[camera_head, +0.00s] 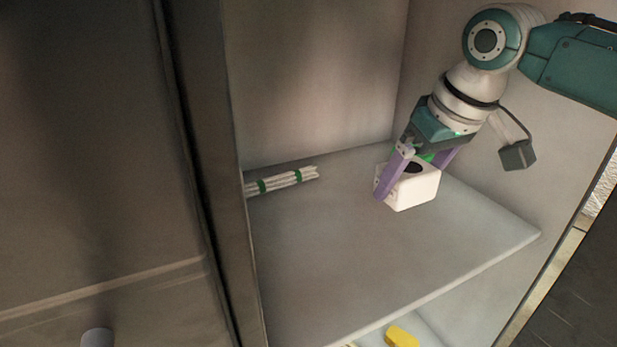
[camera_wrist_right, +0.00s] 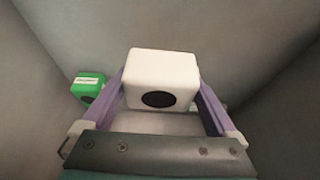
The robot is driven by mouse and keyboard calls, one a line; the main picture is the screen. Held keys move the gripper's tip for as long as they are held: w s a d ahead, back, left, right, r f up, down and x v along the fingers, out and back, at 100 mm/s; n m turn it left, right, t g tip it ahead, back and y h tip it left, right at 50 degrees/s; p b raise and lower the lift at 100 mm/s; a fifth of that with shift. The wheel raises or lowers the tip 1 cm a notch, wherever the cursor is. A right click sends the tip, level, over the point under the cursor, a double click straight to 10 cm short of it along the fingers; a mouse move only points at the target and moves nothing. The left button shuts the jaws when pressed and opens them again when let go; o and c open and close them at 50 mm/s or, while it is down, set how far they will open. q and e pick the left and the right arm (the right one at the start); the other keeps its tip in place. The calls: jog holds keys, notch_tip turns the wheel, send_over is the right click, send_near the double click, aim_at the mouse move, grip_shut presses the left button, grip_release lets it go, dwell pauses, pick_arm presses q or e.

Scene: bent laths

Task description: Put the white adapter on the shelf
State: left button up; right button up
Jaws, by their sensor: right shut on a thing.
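The white adapter (camera_head: 415,189) is a small rounded white box with a dark round opening. My right gripper (camera_head: 410,178) is shut on it, with one purple finger on each side. The adapter is at the right rear of the shelf (camera_head: 370,255), on or just above its surface; I cannot tell if it touches. In the right wrist view the adapter (camera_wrist_right: 160,68) sits between the fingers of the right gripper (camera_wrist_right: 160,88), its dark round opening towards the camera. My left gripper is not in view.
A bundle of pale laths with green bands (camera_head: 282,181) lies at the shelf's left rear. A green box (camera_wrist_right: 88,88) is left of the fingers in the wrist view. A yellow thing (camera_head: 402,337) is on the level below. The shelf's middle and front are clear.

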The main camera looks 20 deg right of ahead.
aim_at(393, 224)
notch_tip(393, 224, down, 6)
jog(key=b, duration=0.3)
jog(key=shift+f, duration=0.1)
jog(key=o, duration=1.1)
